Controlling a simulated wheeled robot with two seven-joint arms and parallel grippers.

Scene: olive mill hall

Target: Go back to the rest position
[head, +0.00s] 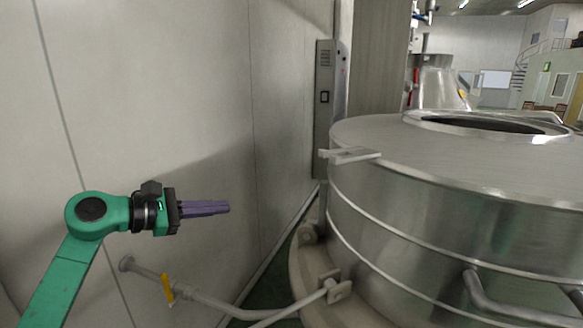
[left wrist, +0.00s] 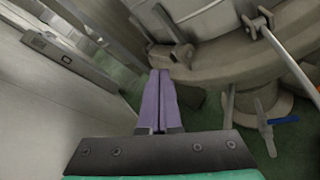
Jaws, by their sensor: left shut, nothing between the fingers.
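My left gripper (head: 228,207) is at the left in the head view, on a green arm that comes up from the lower left. Its purple fingers are shut with nothing between them and point right, toward the steel tank. In the left wrist view the shut fingers (left wrist: 160,75) reach up from the bottom middle, and nothing touches them. My right gripper shows in neither view.
A big steel tank (head: 430,205) fills the right side, with an open round top. A pipe (head: 210,303) with a yellow valve handle (head: 168,289) runs low along the pale wall (head: 170,90). A grey control box (head: 325,100) stands behind. Open air surrounds the gripper.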

